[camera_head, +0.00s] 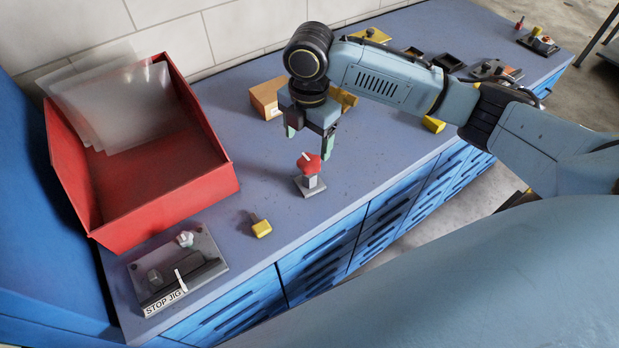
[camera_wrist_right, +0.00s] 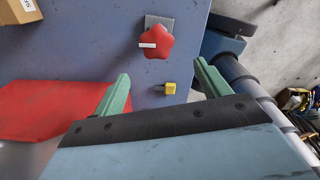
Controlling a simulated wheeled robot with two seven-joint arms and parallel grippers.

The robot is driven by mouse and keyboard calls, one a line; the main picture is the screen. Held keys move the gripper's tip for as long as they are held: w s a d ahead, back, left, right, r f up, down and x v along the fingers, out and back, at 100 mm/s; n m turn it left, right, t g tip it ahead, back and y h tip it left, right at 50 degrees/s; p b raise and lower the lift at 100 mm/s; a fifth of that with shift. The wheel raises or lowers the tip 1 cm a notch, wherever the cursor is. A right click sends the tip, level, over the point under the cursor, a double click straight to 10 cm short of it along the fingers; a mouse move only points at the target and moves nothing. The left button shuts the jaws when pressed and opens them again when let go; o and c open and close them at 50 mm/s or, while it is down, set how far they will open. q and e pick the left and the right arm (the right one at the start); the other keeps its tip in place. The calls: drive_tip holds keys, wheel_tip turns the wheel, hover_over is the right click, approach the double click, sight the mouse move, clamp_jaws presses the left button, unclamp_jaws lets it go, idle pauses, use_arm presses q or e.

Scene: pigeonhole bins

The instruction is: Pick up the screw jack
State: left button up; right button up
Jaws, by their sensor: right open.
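The screw jack (camera_head: 310,172) has a red star-shaped knob with a white mark on a grey square base. It stands upright on the blue-grey worktop (camera_head: 240,165). My right gripper (camera_head: 309,141) points down just above and behind it, open, with nothing between its green fingers. In the right wrist view the screw jack (camera_wrist_right: 156,42) lies ahead of the open right gripper (camera_wrist_right: 163,75), above the gap between the fingertips and apart from them. My left gripper is not in view.
A red open bin (camera_head: 190,190) with clear sheets stands left. A stop jig (camera_head: 178,265) sits at the front left. A small yellow-headed part (camera_head: 261,227) lies near the front edge. A cardboard box (camera_head: 267,97) is behind my gripper. Worktop around the jack is clear.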

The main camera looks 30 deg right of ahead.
sight(309, 161)
drive_tip(key=shift+w+d+r, duration=0.3)
drive_tip(key=shift+d+r, duration=0.15)
drive_tip(key=shift+d, duration=0.05)
drive_tip(key=shift+w+d, duration=0.1)
drive_tip(key=shift+d, duration=0.05)
drive_tip(key=f+b, duration=0.2)
drive_tip(key=f, duration=1.1)
drive_tip(key=shift+a, duration=0.2)
drive_tip(key=shift+c, duration=0.2)
drive_tip(key=c, duration=1.2)
drive_tip(key=shift+w, duration=0.1)
drive_tip(key=shift+c, duration=0.4)
drive_tip(key=shift+r, duration=0.1)
